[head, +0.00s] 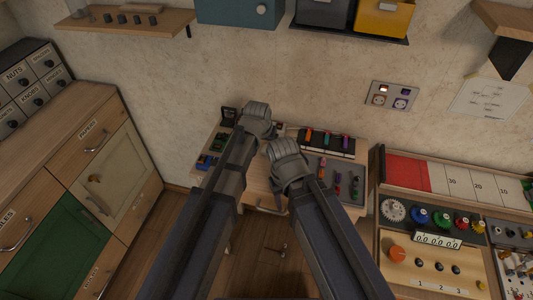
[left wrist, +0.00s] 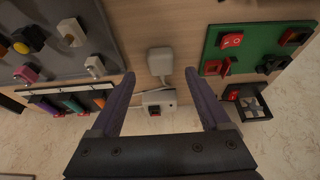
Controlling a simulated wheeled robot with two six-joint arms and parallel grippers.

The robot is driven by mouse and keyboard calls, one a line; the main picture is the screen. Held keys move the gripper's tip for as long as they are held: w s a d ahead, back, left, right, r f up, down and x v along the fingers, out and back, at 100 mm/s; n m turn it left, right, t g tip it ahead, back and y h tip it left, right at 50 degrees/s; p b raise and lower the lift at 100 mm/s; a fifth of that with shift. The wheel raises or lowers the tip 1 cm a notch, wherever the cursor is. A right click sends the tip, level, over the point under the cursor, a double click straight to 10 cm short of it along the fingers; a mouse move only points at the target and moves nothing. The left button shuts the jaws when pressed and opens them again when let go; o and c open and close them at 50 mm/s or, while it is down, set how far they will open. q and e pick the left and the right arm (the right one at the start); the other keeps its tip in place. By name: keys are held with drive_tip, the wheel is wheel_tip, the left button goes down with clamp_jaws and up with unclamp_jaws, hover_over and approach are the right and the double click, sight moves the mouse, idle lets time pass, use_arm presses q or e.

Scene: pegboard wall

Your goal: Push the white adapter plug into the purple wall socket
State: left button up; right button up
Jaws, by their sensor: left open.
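The white adapter plug (left wrist: 160,62) is a rounded white block on the wooden desk top in the left wrist view. It shows between and beyond the tips of my left gripper (left wrist: 159,76), which is open with nothing held. In the head view my left gripper (head: 258,116) is over the back of the small desk and hides the plug. The wall plate (head: 391,96) at the upper right holds two sockets. The right one (head: 400,103) looks purple, the left one (head: 380,99) orange.
A white box (left wrist: 158,100) with a cable is beside the plug. A green board (left wrist: 250,50) and a grey board (left wrist: 60,45) flank it. A workbench (head: 430,260) stands at right, cabinets (head: 70,200) at left. Shelves hang above. The wall around the sockets is clear.

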sight(266, 148)
use_arm(q)
drive_tip(key=b+x, duration=0.2)
drive_tip(key=x, duration=0.1)
drive_tip(key=shift+a+f, duration=0.1)
drive_tip(key=shift+f, duration=0.05)
use_arm(e)
wheel_tip(266, 148, down, 3)
use_arm(q)
clamp_jaws()
idle(0.5)
